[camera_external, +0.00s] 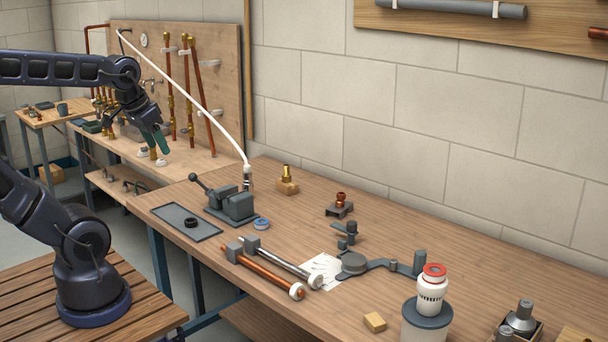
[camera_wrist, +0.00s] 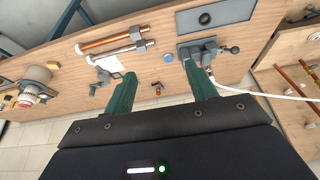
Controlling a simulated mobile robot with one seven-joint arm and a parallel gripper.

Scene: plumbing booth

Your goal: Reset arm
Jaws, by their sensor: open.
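My arm reaches in from the left in the external view. My gripper (camera_external: 158,142) hangs at the arm's end with its green fingers pointing down, near the back bench with the pipe board. In the wrist view my gripper (camera_wrist: 160,88) shows two green fingers wide apart with nothing between them. The wooden workbench (camera_external: 400,240) lies beyond the fingers, and its top also shows in the wrist view (camera_wrist: 150,65). No contact between the fingers and any object is visible.
A grey vise (camera_external: 232,205) stands near the bench's left end, beside a dark tray (camera_external: 185,222). A white hose (camera_external: 190,85) runs from the pipe board (camera_external: 222,60) toward it. A copper pipe (camera_external: 262,270) and a white-and-red bottle (camera_external: 432,290) are nearer the front.

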